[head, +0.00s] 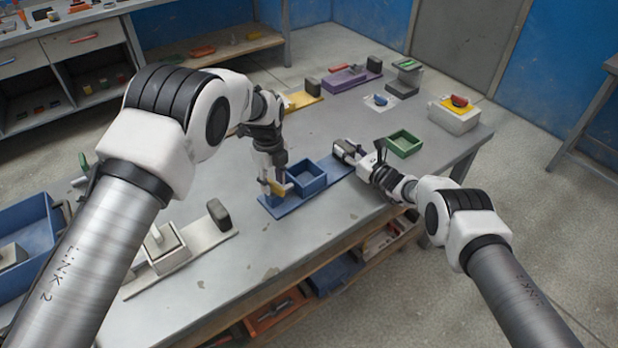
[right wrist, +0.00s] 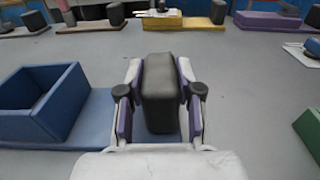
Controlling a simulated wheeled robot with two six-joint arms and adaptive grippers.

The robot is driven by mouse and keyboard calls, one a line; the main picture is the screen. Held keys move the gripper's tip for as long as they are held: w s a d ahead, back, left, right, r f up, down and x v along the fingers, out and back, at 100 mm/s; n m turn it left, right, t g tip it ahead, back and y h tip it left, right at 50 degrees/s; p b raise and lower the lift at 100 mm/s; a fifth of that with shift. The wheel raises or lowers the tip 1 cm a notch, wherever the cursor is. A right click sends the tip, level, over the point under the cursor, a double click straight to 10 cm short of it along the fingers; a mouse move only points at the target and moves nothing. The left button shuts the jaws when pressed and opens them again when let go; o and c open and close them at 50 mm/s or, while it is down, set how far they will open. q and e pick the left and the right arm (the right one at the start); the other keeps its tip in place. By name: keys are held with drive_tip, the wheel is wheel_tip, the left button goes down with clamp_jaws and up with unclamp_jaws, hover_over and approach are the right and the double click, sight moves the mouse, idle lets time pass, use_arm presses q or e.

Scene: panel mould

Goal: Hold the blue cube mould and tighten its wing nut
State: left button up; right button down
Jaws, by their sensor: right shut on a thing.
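The blue cube mould (head: 310,183) lies near the front edge of the grey table: an open blue box on a long blue base plate. It also shows at the left of the right wrist view (right wrist: 62,105). A dark upright block (right wrist: 160,88) stands on the plate's right end. My right gripper (right wrist: 160,105) is shut on that block, one finger on each side. A yellow wing nut (head: 279,187) is at the plate's left end. My left gripper (head: 272,176) points down right at it; its fingertips are too small and covered to tell open from shut.
A white mould (head: 168,258) lies left of the blue one. A green box (head: 402,146) is just beyond my right gripper. Yellow (head: 302,101) and purple (head: 345,79) moulds stand behind. A white block with a yellow top (head: 455,119) sits at the right end. Bare table lies between them.

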use_arm(q)
wheel_tip(320, 180, up, 12)
drive_tip(key=shift+f, duration=0.15)
idle(0.3)
use_arm(e)
drive_tip(key=c, duration=0.7)
unclamp_jaws()
drive_tip(key=shift+d, duration=0.1)
